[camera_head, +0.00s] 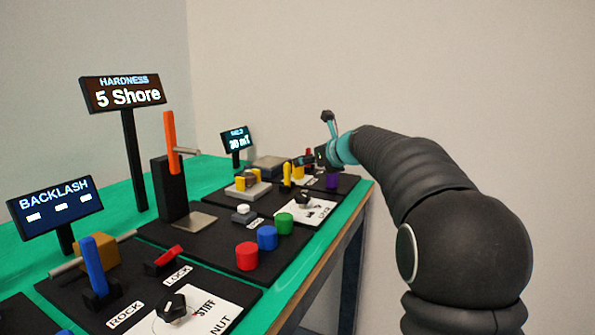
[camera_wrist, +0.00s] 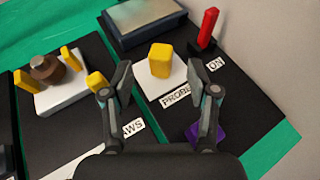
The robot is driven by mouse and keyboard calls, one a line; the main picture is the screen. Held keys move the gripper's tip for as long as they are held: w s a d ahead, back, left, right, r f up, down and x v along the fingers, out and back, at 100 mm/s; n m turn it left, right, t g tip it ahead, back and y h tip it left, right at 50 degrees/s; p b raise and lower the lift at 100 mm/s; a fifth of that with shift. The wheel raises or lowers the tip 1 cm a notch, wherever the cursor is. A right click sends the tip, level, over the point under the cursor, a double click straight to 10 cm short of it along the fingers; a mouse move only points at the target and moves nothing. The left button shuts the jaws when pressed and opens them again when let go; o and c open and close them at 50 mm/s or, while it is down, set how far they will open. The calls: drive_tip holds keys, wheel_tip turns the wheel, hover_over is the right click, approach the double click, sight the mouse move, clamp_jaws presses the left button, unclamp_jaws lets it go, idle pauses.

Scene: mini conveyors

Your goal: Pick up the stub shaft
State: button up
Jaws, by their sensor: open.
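No part is marked as the stub shaft. A brown stepped round piece (camera_wrist: 46,68), possibly the stub shaft, sits upright between yellow jaws (camera_wrist: 97,82) on a white block (camera_wrist: 62,98), at the left of the wrist view. My gripper (camera_wrist: 163,92) is open and empty, to the right of that piece. A yellow block (camera_wrist: 161,60) on a white plate (camera_wrist: 178,82) shows between and beyond my fingers. In the head view my gripper (camera_head: 318,158) hangs over the far end of the bench, its fingers small and partly hidden.
A red lever (camera_wrist: 208,27), a grey-topped box (camera_wrist: 143,17) and a purple knob (camera_wrist: 205,133) are around my gripper. In the head view, an orange lever post (camera_head: 171,180) and red (camera_head: 247,257), blue (camera_head: 267,238) and green (camera_head: 284,224) buttons stand nearer.

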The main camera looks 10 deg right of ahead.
sight(298, 170)
drive_tip(key=shift+x, duration=3.1)
drive_tip(key=shift+d, duration=0.1)
clamp_jaws()
